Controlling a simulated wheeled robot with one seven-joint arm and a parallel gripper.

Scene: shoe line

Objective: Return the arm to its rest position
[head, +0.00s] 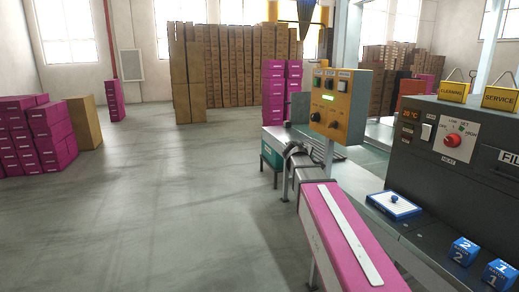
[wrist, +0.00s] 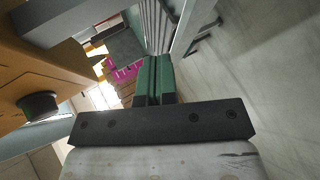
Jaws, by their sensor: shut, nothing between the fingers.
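My gripper (wrist: 153,65) shows in the wrist view, its two green fingers side by side and shut, with nothing held. In that view an orange panel face (wrist: 25,75) with a dark round knob (wrist: 38,104) lies close on the left, apart from the fingers.
A grey machine (head: 440,170) with a red knob (head: 452,140) is at right. Pink boxes (head: 40,135) stack at left. The floor (head: 170,200) is clear.

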